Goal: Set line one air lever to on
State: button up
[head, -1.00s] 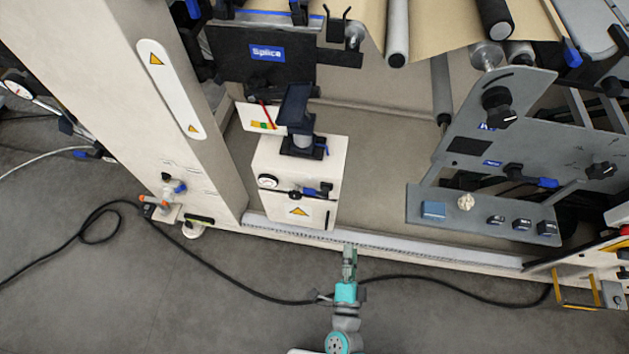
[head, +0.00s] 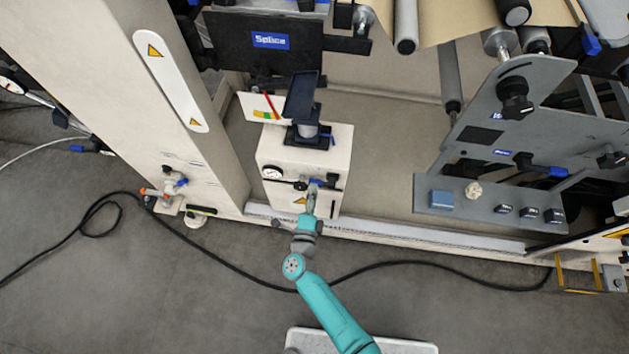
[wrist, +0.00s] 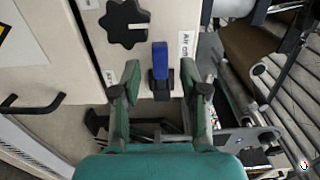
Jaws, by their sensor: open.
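The blue air lever (head: 317,182) is on the front of a beige box (head: 330,150) below the Splice unit. In the wrist view the blue lever (wrist: 160,57) points up in the picture from a black valve body, beside a label that seems to start with "Air". My gripper (head: 311,194) is at the box's front, partly covering the area under the lever. In the wrist view my gripper (wrist: 159,82) is open, one finger on each side of the lever and valve, with gaps visible. I cannot tell the exact depth between fingertips and lever.
A black star knob (wrist: 126,23) is left of the lever, close to the left finger. A white floor rail (head: 390,236) runs below. A black hose (head: 235,273) lies on the open floor.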

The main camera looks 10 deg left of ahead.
aim_at(315, 181)
jog(key=shift+w+d, duration=0.1)
jog(key=shift+w, duration=2)
grip_shut()
